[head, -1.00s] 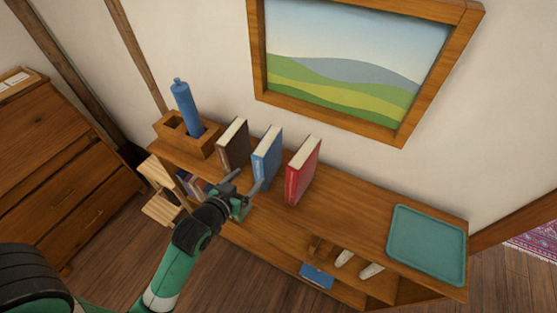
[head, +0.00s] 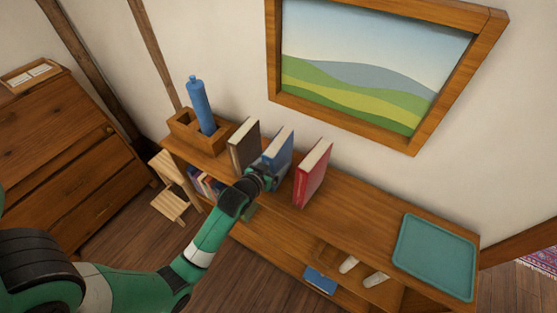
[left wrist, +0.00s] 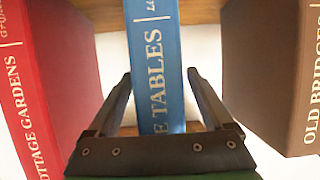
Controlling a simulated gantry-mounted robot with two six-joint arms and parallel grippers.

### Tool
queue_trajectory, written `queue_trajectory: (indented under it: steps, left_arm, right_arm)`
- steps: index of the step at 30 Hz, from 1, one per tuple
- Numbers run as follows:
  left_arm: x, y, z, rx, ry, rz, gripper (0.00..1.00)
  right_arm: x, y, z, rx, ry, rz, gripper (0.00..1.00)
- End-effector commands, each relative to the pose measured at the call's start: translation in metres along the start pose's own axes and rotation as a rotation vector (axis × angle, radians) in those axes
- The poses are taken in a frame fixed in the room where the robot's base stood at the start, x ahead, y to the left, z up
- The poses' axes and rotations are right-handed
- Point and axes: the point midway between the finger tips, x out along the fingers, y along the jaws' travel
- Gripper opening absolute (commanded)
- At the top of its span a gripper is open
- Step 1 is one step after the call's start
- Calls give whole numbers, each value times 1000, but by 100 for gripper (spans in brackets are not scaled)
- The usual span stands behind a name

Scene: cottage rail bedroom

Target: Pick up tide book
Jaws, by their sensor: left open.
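The tide book is the blue book (head: 278,147), standing upright on the shelf top between a brown book and a red book. In the left wrist view its blue spine (left wrist: 153,60) shows part of the title, "E TABLES". My left gripper (head: 264,179) is at the front of the blue book. In the left wrist view the left gripper (left wrist: 160,76) is open, with one finger on each side of the spine; I cannot tell if they touch it. The gripper hides the lower part of the book. My right gripper is not in view.
The brown book (head: 242,147), "Old Bridges", and red book (head: 312,172), "Cottage Gardens", stand close on either side. A wooden holder (head: 184,130) with a blue bottle (head: 200,105) is at the left. A teal tray (head: 434,256) lies at the right; the shelf top between is clear.

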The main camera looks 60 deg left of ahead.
Motion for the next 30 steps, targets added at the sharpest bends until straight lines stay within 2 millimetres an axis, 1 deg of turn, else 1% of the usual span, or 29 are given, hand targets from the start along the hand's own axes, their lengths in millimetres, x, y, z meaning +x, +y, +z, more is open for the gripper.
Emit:
queue_trajectory:
  steps: [2, 7, 8, 9, 20, 21, 22, 30]
  left_arm:
    - [4, 0, 0, 0, 1, 0, 85]
    - [4, 0, 0, 0, 1, 0, 85]
    - [4, 0, 0, 0, 1, 0, 81]
    - [4, 0, 0, 0, 1, 0, 74]
    - [3, 0, 0, 0, 1, 0, 9]
    - [3, 0, 0, 0, 1, 0, 2]
    - [3, 0, 0, 0, 1, 0, 0]
    - [3, 0, -3, 0, 7, 0, 0]
  right_arm:
    - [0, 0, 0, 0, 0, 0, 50]
    - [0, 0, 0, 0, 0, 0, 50]
    - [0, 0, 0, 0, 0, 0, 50]
    - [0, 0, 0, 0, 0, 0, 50]
    - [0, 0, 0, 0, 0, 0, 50]
    - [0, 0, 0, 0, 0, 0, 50]
    - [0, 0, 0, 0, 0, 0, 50]
    - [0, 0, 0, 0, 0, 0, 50]
